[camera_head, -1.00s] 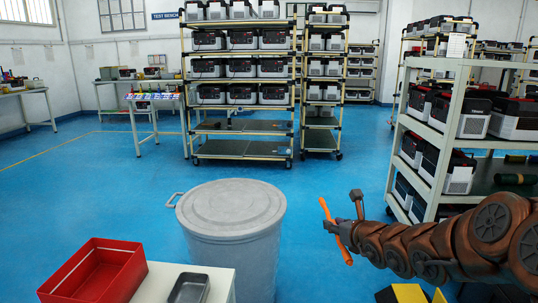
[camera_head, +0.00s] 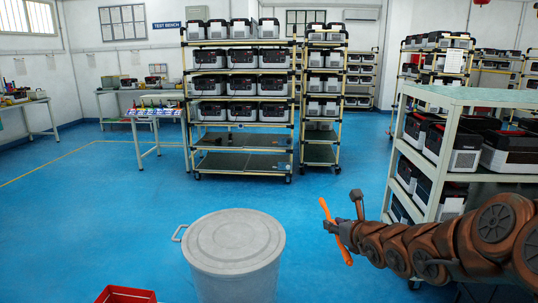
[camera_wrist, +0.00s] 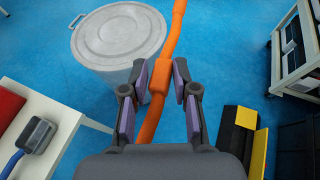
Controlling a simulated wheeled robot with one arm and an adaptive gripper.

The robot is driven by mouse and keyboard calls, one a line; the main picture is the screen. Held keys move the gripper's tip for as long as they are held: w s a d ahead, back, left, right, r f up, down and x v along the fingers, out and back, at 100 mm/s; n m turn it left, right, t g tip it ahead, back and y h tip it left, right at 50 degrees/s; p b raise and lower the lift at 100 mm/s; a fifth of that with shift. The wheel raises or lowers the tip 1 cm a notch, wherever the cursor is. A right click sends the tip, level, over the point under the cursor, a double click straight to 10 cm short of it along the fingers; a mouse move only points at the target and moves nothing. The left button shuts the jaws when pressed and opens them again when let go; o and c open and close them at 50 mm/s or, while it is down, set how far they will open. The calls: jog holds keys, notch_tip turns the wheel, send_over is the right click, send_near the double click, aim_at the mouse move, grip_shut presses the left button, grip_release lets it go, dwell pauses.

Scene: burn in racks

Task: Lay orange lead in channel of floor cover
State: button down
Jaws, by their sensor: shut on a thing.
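The orange lead (camera_head: 330,213) is held in my gripper (camera_head: 350,210), out in front of me over the blue floor. In the wrist view the lead (camera_wrist: 177,28) runs up the picture, with a thicker orange part (camera_wrist: 160,76) between the two fingers of my gripper (camera_wrist: 159,82). The fingers are closed around that part. A black and yellow piece (camera_wrist: 238,138), which looks like the floor cover, lies on the floor at the lower right of the wrist view. Its channel is not clear, and the lead is apart from it. The head view does not show it.
A grey lidded bin (camera_head: 236,245) stands left of my arm. A white table (camera_wrist: 62,118) bears a dark grey box (camera_wrist: 38,134); a red box (camera_head: 125,295) is at lower left. A loaded rack (camera_head: 462,98) stands close on the right. Blue floor ahead is open.

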notch_tip(320, 180, up, 13)
jog(key=p, duration=1.1)
jog(key=shift+f, duration=0.1)
